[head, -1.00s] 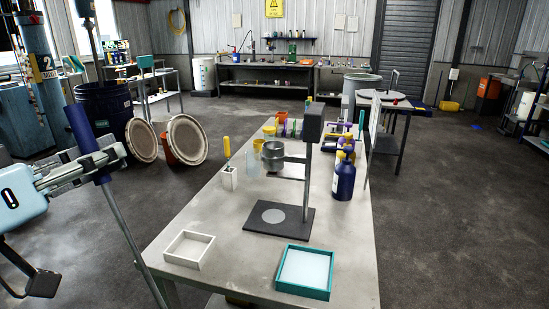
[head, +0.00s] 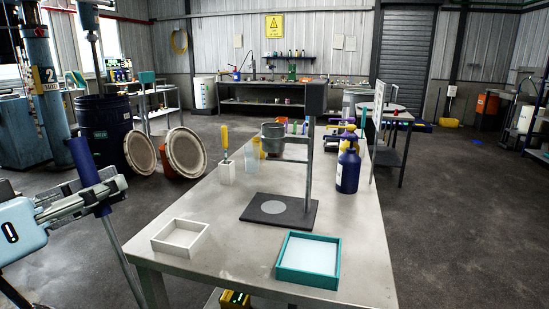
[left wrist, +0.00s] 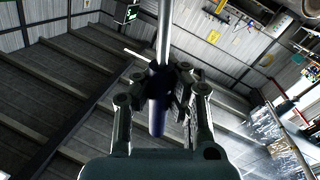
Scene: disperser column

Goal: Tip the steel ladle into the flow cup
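The steel ladle shows as a dark blue handle (head: 90,172) with a thin steel rod running down and out of the head view; its bowl is not seen. My left gripper (head: 100,192) is shut on the blue handle, left of the table and apart from it. In the left wrist view the fingers clasp the handle (left wrist: 157,115). The grey metal flow cup (head: 273,134) is held on a dark stand (head: 309,160) above the table, beyond and right of the gripper. My right gripper is not in view.
On the table (head: 215,275) stand a white tray (head: 180,252), a teal-rimmed tray (head: 308,283), a white holder (head: 227,172) with a yellow-handled tool, and a blue bottle (head: 347,171). A dark blue drum (head: 107,130) and two round lids stand on the floor at left.

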